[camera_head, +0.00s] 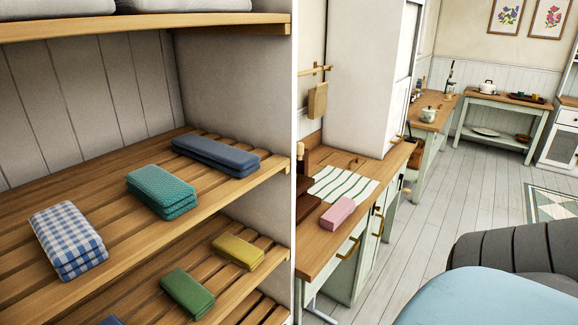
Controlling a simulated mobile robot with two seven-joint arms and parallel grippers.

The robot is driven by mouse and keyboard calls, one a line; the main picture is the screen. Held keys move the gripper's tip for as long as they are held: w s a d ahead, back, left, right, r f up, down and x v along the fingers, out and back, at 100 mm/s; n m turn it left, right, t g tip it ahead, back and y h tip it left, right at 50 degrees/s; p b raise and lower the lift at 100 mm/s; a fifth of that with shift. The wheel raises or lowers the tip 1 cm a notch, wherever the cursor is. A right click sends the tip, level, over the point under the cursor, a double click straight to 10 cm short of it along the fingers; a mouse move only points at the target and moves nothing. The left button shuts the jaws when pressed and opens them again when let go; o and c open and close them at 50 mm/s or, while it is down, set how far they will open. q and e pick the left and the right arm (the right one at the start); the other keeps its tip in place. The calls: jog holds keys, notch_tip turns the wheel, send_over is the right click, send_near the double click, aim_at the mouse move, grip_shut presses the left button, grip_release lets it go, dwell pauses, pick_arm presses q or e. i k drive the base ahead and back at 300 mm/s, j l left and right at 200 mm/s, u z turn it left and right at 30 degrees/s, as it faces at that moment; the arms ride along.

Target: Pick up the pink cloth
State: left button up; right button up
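The pink cloth (337,213) is a small folded block. It lies on the wooden counter (312,254) right of the shelving, near the counter's front edge. It sits just in front of a white and green striped cloth (343,188), and I cannot tell whether the two touch. Nothing holds it. Neither of my grippers is in view.
The slatted shelving (110,250) fills the left side, with checked (68,240), teal (161,190), navy (215,156), green (187,293) and yellow (238,251) folded cloths. Brown blocks (308,204) stand left of the pink cloth. The floor (440,215) right of the counter is clear.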

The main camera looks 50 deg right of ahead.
aim_at(331, 219)
jog(key=z, duration=2)
jog(key=i+l+z, duration=0.7)
jog(key=i, duration=0.45)
jog(key=i+j+z, duration=0.1)
jog(key=i+z, duration=0.25)
jog(key=i, duration=0.4)
jog(key=i+u, duration=0.35)
jog(key=i+l+u, duration=0.55)
jog(key=i+u, duration=0.15)
jog(key=i, duration=0.15)
jog(key=i+l+u, duration=0.2)
jog(key=u, duration=0.2)
jog(key=i+l+u, duration=0.15)
jog(key=u, duration=0.3)
jog(key=i+l+u, duration=0.1)
jog(key=l+u, duration=0.3)
jog(key=i+l+u, duration=0.1)
jog(key=l+u, duration=0.85)
jog(key=l, duration=0.15)
